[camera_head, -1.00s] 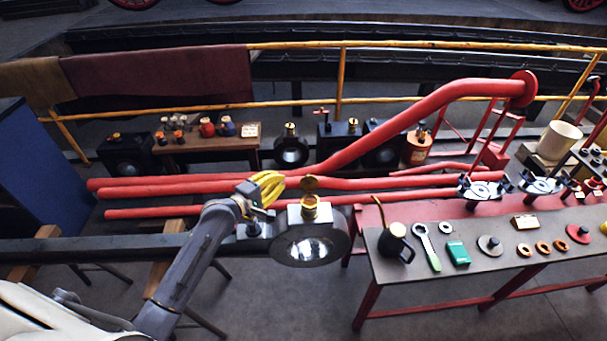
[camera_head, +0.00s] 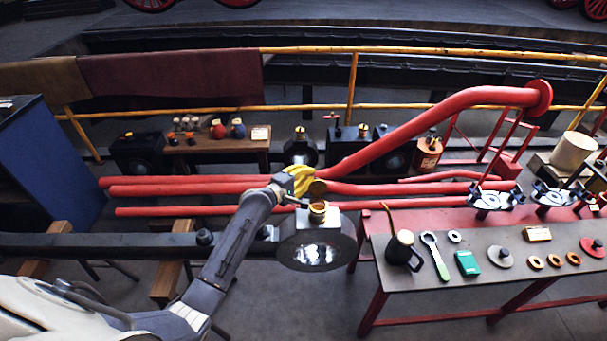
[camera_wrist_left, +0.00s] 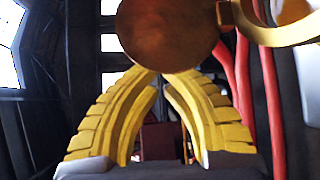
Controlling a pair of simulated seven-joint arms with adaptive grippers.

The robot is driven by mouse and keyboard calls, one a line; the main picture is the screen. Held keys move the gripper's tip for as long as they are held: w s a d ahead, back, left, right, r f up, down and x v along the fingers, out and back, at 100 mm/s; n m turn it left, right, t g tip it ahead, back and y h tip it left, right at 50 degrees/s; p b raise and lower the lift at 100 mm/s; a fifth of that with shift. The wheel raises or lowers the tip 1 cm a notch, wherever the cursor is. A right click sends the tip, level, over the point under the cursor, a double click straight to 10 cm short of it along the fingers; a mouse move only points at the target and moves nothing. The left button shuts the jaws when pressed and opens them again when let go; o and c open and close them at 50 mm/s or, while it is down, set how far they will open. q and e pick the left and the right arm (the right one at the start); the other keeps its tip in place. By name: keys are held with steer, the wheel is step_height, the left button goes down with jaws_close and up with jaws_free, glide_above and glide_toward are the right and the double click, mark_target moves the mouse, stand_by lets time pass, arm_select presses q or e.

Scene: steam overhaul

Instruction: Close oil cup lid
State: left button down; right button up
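The oil cup (camera_head: 317,212) is a small brass cup on top of a black ring-shaped bearing (camera_head: 343,245) with a bright bore. Its round brass lid (camera_head: 317,187) stands open above the cup's far side. The lid (camera_wrist_left: 168,30) looms large at the top of the left wrist view, with part of the brass cup rim (camera_wrist_left: 285,33) at upper right. My left gripper (camera_head: 306,181) has yellow fingers just left of and behind the lid. In the wrist view the left fingers (camera_wrist_left: 160,76) curve together, with tips meeting at the lid's lower edge; whether they touch it is unclear. My right gripper is not in view.
Red pipes (camera_head: 200,188) run behind the bearing. A workbench (camera_head: 400,280) at right holds a black oil can (camera_head: 402,250), a green-handled wrench (camera_head: 436,256), a green box (camera_head: 467,262) and several rings. A black beam (camera_head: 100,246) extends left of the bearing.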

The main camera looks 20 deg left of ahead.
mark_target(318, 187)
arm_select(q)
steer(key=shift+s+d+r, duration=0.15)
steer(key=shift+s+d, duration=0.15)
steer(key=shift+s, duration=0.2)
steer(key=shift+s+d+r, duration=0.15)
steer(key=shift+s+d, duration=0.15)
steer(key=shift+s, duration=0.2)
steer(key=shift+s+a, duration=0.1)
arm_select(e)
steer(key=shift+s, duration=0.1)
arm_select(q)
steer(key=shift+r, duration=0.1)
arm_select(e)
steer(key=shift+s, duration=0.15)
